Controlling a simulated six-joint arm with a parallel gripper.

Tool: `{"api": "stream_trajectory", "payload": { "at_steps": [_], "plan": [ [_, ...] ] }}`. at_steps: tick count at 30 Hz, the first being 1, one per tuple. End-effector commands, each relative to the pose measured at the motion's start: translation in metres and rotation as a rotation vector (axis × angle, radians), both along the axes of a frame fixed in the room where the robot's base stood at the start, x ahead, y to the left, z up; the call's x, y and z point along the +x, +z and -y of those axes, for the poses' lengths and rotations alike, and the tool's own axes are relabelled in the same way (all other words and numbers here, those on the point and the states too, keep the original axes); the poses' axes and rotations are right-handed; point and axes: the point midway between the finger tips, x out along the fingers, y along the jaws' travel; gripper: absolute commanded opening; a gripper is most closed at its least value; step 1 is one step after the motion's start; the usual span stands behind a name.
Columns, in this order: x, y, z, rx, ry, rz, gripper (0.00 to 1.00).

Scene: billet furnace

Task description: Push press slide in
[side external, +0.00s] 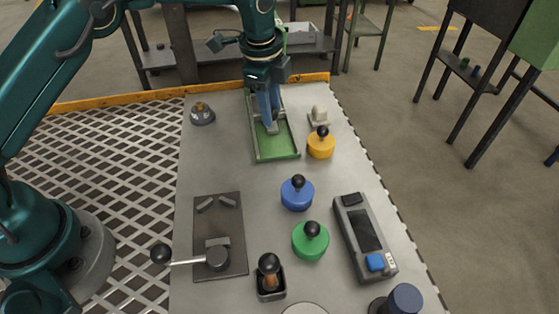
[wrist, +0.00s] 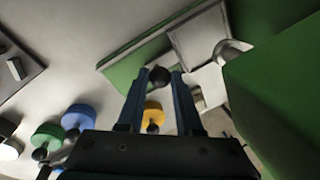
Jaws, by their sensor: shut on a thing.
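The press slide looks like a grey-edged frame (side external: 251,118) on a long green base (side external: 278,146) at the far end of the table. In the wrist view, its pale framed plate (wrist: 195,42) lies over the green base (wrist: 125,62). My gripper (side external: 271,130) points down over the slide. In the wrist view, my gripper (wrist: 159,78) is shut on a round black knob (wrist: 159,76) between its fingertips. How the knob joins the slide is hidden by my fingers.
A yellow knobbed disc (side external: 321,147) and a white piece (side external: 319,116) stand close to the slide's right. Blue (side external: 297,197) and green (side external: 310,243) discs stand nearer. A grey bell-shaped piece (side external: 202,116) is left. A large green block (wrist: 275,85) fills the wrist view's right.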

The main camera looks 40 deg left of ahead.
Motion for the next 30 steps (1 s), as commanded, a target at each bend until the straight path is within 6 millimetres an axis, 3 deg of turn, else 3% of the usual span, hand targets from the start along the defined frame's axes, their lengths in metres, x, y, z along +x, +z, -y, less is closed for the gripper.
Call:
{"api": "stream_trajectory", "payload": {
  "at_steps": [8,9,10,11,20,30],
  "plan": [
    [0.005,0.001,-0.004,0.004,0.002,0.019,0.0],
    [0.005,0.001,-0.004,0.006,0.003,0.019,0.5],
    [0.005,0.001,-0.004,0.006,0.003,0.018,0.61],
    [0.005,0.001,-0.004,0.006,0.003,0.017,0.64],
    [0.003,0.002,-0.003,0.003,0.001,0.013,0.64],
    [-0.003,0.041,-0.001,0.003,0.002,0.018,0.64]
  ]
}}
